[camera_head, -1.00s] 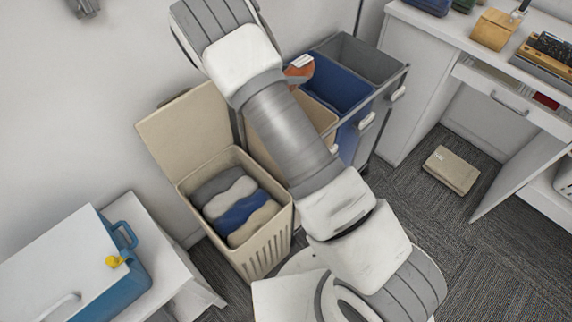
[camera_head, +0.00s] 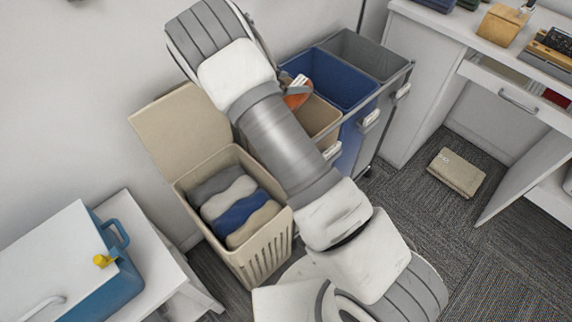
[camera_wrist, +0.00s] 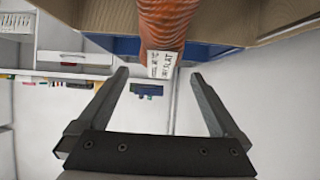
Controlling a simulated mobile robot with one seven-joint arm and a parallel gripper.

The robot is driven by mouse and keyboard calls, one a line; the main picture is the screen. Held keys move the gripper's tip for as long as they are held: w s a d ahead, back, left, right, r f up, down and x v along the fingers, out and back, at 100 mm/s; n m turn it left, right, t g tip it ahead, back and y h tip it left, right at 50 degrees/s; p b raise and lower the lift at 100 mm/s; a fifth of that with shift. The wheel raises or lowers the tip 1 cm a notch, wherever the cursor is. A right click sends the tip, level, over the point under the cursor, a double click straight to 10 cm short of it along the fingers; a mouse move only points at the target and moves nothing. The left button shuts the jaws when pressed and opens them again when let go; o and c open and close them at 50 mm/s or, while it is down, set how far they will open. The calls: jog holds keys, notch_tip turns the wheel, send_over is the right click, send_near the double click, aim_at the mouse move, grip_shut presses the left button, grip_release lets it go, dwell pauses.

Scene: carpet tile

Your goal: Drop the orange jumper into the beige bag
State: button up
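The orange jumper (camera_head: 297,97), with a white label, shows beside my forearm at the beige bag's opening in the head view. In the wrist view the jumper (camera_wrist: 165,22) is a rolled orange shape, its label facing my gripper (camera_wrist: 160,74). My fingers are spread wide, with gaps between them and the jumper. The beige bag (camera_head: 322,112) is the nearest bag of the sorter, partly hidden behind my arm; a beige wall (camera_wrist: 280,22) shows in the wrist view. I cannot tell whether the jumper touches the bag.
A lidded beige hamper (camera_head: 270,245) with folded clothes stands left of my arm. A white desk (camera_head: 425,60) is at right. A folded beige item (camera_head: 456,173) lies on the carpet.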

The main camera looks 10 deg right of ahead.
jog(key=p+v, duration=0.1)
jog(key=v, duration=1.6)
jog(key=shift+s+p, duration=0.15)
jog(key=shift+p, duration=0.25)
jog(key=shift+a, duration=0.25)
